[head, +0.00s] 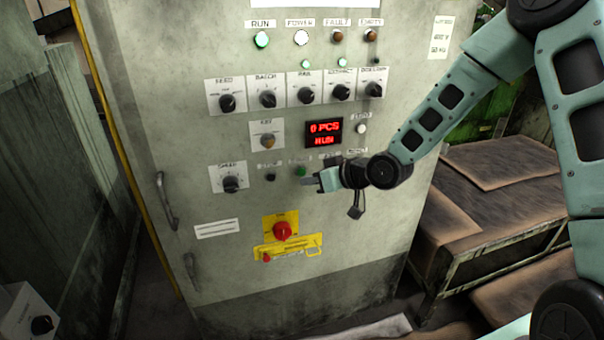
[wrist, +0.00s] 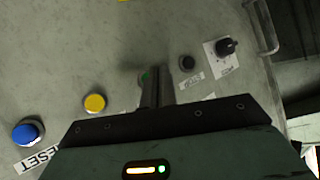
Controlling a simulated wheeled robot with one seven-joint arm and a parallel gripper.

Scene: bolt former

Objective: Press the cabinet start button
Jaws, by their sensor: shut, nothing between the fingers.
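The grey cabinet (head: 190,130) fills the middle of the head view. A green button (head: 300,171) sits in its lower control row, below the red display; its label is too blurred to read. I take it as the start button. My gripper (head: 304,182) is shut and empty, its fingertips at the cabinet face just below that button. In the wrist view the shut fingers (wrist: 152,72) hide most of the green button (wrist: 145,76). I cannot tell whether they touch it.
A black button (head: 270,177) and speed dial (head: 231,182) lie left of the green one. The red display (head: 324,132) shows 0 PCS. A red knob (head: 282,231) is below; bins (head: 490,210) stand right.

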